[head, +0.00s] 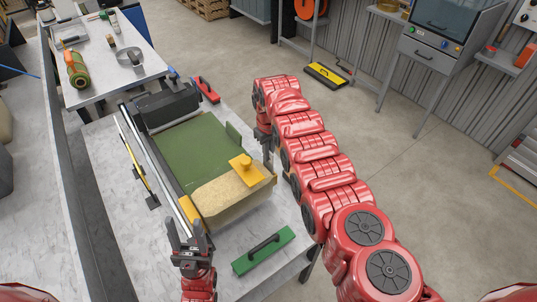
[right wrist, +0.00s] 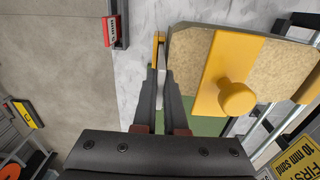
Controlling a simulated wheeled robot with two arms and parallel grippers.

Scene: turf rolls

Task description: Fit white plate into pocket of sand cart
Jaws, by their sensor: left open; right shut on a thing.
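The sand cart (head: 238,205) holds sand at its near end beside a green bed (head: 180,150). A yellow piece with a round knob (head: 240,165) lies across the sand and shows large in the right wrist view (right wrist: 236,97). My right gripper (head: 266,142) is at the cart's right side, shut on a thin pale piece (right wrist: 160,90) seen nearly edge-on between its fingers. This may be the white plate; most of it is hidden. A narrow yellow part (right wrist: 158,38) stands just past the fingertips.
A green block with a black handle (head: 263,250) lies in front of the cart, and a red one (head: 207,89) behind it. A side table (head: 100,75) holds a turf roll (head: 76,69). A yellow-black block (head: 326,75) lies on the floor.

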